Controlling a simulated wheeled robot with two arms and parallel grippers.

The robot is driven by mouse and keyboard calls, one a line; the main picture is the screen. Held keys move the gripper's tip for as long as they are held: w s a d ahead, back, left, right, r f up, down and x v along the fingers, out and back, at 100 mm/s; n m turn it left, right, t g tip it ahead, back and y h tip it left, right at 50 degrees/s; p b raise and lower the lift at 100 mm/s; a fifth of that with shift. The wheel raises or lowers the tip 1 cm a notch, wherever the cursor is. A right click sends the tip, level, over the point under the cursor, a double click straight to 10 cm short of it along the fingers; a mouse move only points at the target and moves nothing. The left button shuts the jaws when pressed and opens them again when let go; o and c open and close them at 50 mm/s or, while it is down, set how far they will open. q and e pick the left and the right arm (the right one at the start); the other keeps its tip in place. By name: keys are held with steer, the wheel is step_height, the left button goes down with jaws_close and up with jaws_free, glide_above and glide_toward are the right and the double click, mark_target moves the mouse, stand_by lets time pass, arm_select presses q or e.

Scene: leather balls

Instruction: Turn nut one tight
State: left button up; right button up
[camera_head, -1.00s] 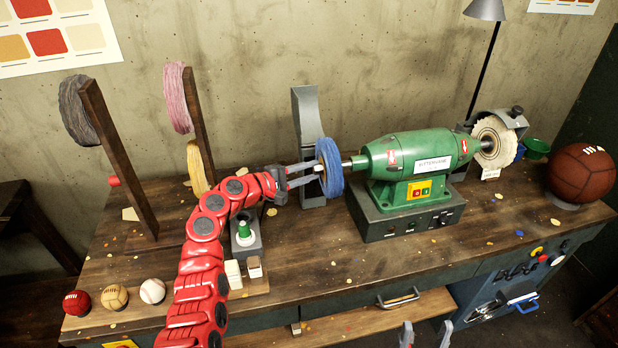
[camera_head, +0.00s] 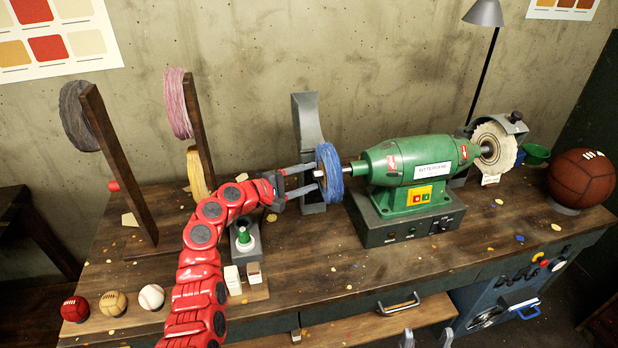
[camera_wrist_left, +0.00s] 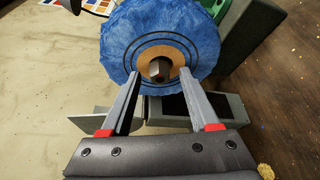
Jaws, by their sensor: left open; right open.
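The nut (camera_head: 317,174) sits on the shaft end, at the centre of the blue buffing wheel (camera_head: 330,174) on the left side of the green machine (camera_head: 415,168). In the left wrist view the nut (camera_wrist_left: 160,70) is a dark hex piece in front of a tan disc. My left gripper (camera_head: 315,179) is open, its fingers pointing at the wheel's face on either side of the nut. In the wrist view a gap shows between each finger and the nut; contact depth is unclear. My right gripper (camera_head: 426,338) is open and empty at the bottom edge, only its fingertips showing.
A grey upright stand (camera_head: 308,130) is behind the blue wheel. A white wheel (camera_head: 494,147) is on the machine's far end.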

arm_select(q)
steer(key=b+v, duration=0.3)
steer(key=v, duration=1.3)
steer(key=shift+s+a, duration=0.25)
steer(key=shift+s, duration=0.05)
steer(key=shift+r, duration=0.1)
